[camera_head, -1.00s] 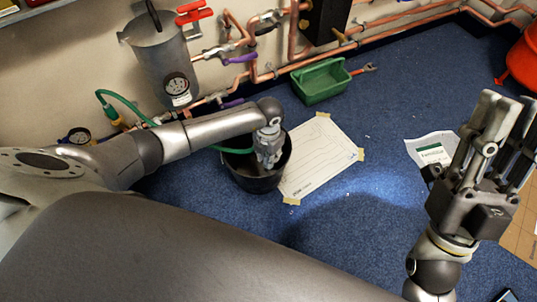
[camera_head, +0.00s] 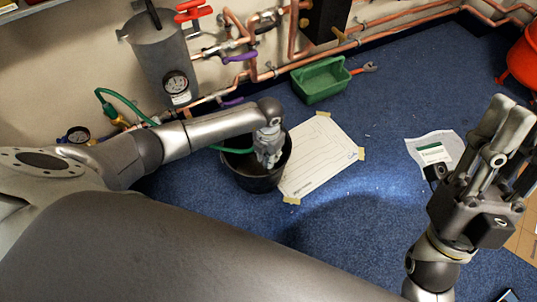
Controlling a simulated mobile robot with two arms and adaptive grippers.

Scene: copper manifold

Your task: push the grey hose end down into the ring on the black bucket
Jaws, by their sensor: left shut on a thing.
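The black bucket (camera_head: 258,184) stands on the blue floor below the pipes. My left gripper (camera_head: 268,160) points down over the bucket's mouth, near its right rim. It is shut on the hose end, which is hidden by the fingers. The green hose (camera_head: 232,149) runs from a fitting by the wall, behind my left arm, to the gripper. The ring on the bucket is hidden, so I cannot tell whether the hose end touches it. My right gripper (camera_head: 507,118) is raised at the right, away from the bucket; I cannot tell how far apart its fingers are.
A taped paper sheet (camera_head: 322,155) lies beside the bucket. A green tray (camera_head: 320,80) stands near the wall under copper pipes (camera_head: 290,70). A grey tank (camera_head: 165,60) with a gauge is at the left. Another paper (camera_head: 432,149) lies near my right gripper. Floor between is clear.

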